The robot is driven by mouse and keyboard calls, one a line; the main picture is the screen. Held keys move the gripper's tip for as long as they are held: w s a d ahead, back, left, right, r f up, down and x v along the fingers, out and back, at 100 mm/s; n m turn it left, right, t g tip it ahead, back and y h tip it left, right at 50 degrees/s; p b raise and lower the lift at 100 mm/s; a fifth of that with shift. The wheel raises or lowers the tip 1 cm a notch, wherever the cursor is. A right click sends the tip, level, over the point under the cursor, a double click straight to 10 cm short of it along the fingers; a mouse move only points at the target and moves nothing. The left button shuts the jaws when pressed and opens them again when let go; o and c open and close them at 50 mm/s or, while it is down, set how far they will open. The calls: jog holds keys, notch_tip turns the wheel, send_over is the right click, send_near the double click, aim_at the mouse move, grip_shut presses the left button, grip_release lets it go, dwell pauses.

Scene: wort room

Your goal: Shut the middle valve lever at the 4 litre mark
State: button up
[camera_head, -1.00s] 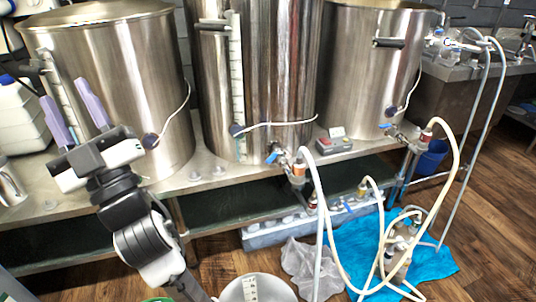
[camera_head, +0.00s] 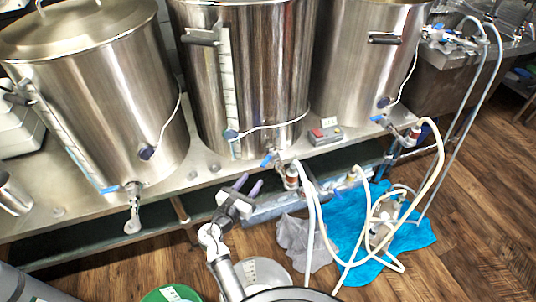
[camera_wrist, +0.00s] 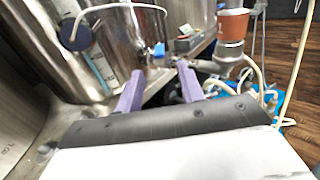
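The middle kettle (camera_head: 270,75) is a tall steel pot with a white scale strip (camera_head: 228,75) up its front. Its valve lever (camera_head: 268,158) is a small blue handle low on the front; a blue piece in the wrist view (camera_wrist: 159,50) looks like the same lever. A pale hose (camera_head: 308,205) runs down from the valve's fitting. A pail with a marked scale (camera_head: 252,272) stands on the floor, partly hidden by my arm; its liquid level is unreadable. My gripper (camera_head: 248,184) has purple fingers, spread apart and empty, below and left of the lever; they appear in the wrist view (camera_wrist: 160,74).
The left kettle (camera_head: 110,95) and right kettle (camera_head: 355,70) flank the middle one on a steel bench (camera_head: 200,180). A red-grey box (camera_head: 325,134) sits near the valve. Looping hoses and a blue cloth (camera_head: 410,235) cover the right floor. A green-rimmed container (camera_head: 172,294) is at front.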

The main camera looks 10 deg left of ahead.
aim_at(270, 154)
jog(key=p+x, duration=0.1)
jog(key=x, duration=1.1)
jog(key=shift+w, duration=0.15)
grip_shut()
